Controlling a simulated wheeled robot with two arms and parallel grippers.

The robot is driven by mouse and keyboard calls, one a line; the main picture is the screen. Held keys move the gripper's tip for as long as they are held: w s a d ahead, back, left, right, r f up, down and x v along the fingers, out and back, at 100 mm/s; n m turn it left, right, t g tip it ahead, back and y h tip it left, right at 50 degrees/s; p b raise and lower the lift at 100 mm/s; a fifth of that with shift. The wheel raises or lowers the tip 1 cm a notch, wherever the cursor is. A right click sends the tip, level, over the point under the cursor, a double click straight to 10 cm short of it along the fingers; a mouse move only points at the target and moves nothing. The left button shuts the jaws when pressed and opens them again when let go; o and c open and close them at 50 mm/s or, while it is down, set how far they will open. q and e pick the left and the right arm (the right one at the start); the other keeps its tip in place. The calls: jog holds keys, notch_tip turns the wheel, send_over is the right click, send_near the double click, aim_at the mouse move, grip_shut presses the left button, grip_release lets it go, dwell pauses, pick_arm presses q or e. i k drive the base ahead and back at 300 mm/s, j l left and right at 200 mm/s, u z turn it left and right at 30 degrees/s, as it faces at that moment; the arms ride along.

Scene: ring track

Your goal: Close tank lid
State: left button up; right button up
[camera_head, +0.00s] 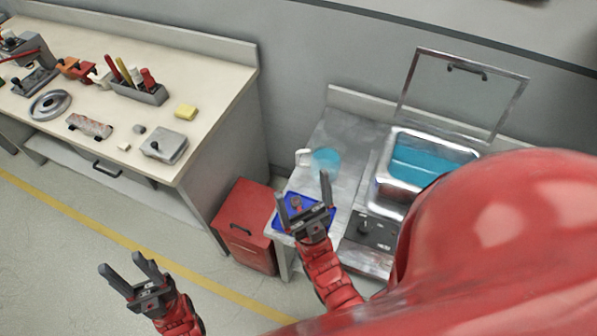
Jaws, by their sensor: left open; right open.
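The tank (384,186) is a metal basin with blue liquid, set in a steel bench at the right. Its lid (459,91) is a grey panel with a metal frame, standing raised behind the tank. A dark handle (467,69) is near the lid's top edge. My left gripper (121,263) is open and empty over the floor at the lower left. My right gripper (302,190) is open in front of the steel bench, left of the tank and apart from the lid. My red body hides the tank's right front part.
A blue tray (290,226) lies on the bench behind my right gripper. A white cup (303,157) stands beside a blue patch (326,159). A red cabinet (246,222) stands left of the bench. A workbench (205,70) with tools fills the upper left. Floor at lower left is clear.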

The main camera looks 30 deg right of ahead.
aim_at(455, 62)
jog(key=z, duration=1.85)
jog(key=l, duration=0.5)
jog(key=k+l+u, duration=0.1)
jog(key=l, duration=0.45)
jog(key=k+l, duration=0.1)
jog(key=l, duration=0.4)
jog(key=k+l+u, duration=0.1)
jog(key=l, duration=0.45)
jog(key=k+l, duration=0.1)
jog(key=l, duration=0.4)
jog(key=u, duration=0.05)
